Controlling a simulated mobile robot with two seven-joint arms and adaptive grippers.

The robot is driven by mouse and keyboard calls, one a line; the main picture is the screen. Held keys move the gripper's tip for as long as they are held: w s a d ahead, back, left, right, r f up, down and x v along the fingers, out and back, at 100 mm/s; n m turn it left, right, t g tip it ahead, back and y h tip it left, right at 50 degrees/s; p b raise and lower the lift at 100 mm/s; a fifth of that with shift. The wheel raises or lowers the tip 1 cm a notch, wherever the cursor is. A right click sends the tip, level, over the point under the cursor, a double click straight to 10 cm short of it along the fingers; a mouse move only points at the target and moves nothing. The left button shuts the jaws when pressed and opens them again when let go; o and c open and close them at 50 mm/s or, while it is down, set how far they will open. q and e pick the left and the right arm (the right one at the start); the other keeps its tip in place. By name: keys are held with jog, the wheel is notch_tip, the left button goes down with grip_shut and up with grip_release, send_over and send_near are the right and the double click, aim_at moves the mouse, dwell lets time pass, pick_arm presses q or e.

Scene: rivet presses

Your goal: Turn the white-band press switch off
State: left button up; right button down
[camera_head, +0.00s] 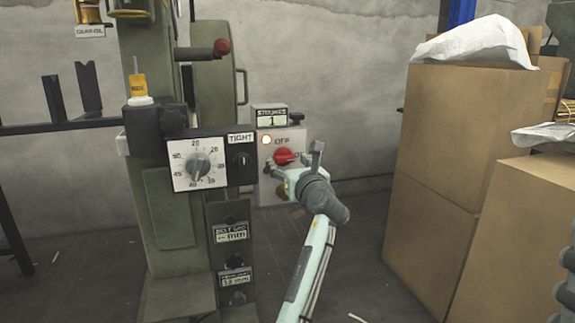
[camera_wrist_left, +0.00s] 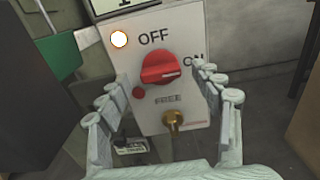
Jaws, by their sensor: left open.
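The red rotary switch (camera_head: 284,157) sits on a pale grey switch box (camera_head: 266,188) on the right side of the green press. In the left wrist view the red switch (camera_wrist_left: 160,67) has its white pointer mark turned right, towards ON. The lamp (camera_wrist_left: 119,39) beside OFF glows. My left gripper (camera_head: 294,163) is open in front of the box. In the wrist view its two fingers stand left and right of the switch, with visible gaps to it. I cannot make out a white band on the press.
A dial panel (camera_head: 198,163) and a red-knobbed lever (camera_head: 221,47) are on the press. A small brass key-like part (camera_wrist_left: 173,120) projects below the switch. Stacked cardboard boxes (camera_head: 440,150) stand close on the right. Floor shows between the press and the boxes.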

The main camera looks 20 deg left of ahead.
pick_arm(q)
jog(key=shift+w+a, duration=0.25)
jog(key=shift+w, duration=0.2)
jog(key=shift+c, duration=0.5)
